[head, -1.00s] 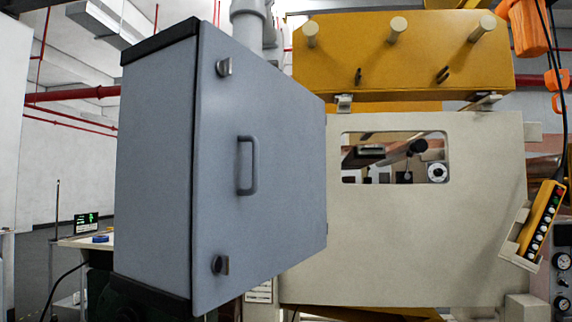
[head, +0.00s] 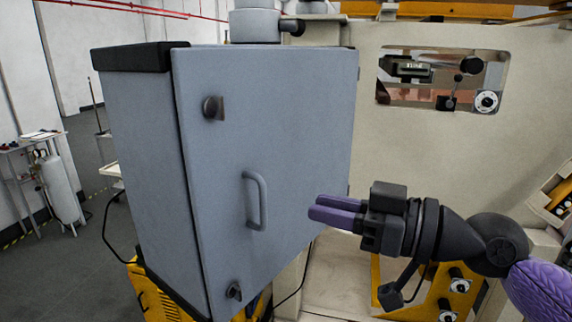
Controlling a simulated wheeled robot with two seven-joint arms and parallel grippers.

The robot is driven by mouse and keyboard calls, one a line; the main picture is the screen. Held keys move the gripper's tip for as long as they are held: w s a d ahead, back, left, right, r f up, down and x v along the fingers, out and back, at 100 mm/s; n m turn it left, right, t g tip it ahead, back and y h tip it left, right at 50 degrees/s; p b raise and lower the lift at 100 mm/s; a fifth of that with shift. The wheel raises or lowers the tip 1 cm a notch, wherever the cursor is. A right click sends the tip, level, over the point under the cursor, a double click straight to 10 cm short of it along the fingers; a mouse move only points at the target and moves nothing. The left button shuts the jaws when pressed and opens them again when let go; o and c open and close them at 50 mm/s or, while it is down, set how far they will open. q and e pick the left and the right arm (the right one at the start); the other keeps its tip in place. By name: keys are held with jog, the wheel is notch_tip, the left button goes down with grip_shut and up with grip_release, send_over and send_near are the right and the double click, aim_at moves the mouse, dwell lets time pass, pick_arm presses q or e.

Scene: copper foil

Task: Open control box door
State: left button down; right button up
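The grey control box (head: 145,160) stands at the left centre of the head view, and its front door (head: 300,110) looks closed. The door carries a grey vertical bar handle (head: 262,203). A dark latch knob (head: 213,107) is near its top left and another latch (head: 233,291) near its bottom left. My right gripper (head: 312,207) comes in from the right with its purple fingers pointing left at the handle. It is apart from the handle and holds nothing visible. The fingers overlap in this view, so their gap cannot be judged. My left gripper is not in view.
A beige machine panel (head: 430,150) with a window stands behind and right of the box. A grey pipe (head: 255,20) rises from the box top. A yellow button panel (head: 560,195) is at the right edge. A cart (head: 40,140) stands at the left, with open floor nearby.

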aim_at(265, 196)
jog(key=p+x, duration=0.5)
jog(key=x, duration=0.4)
jog(key=shift+a, duration=0.2)
grip_shut()
dwell(0.9)
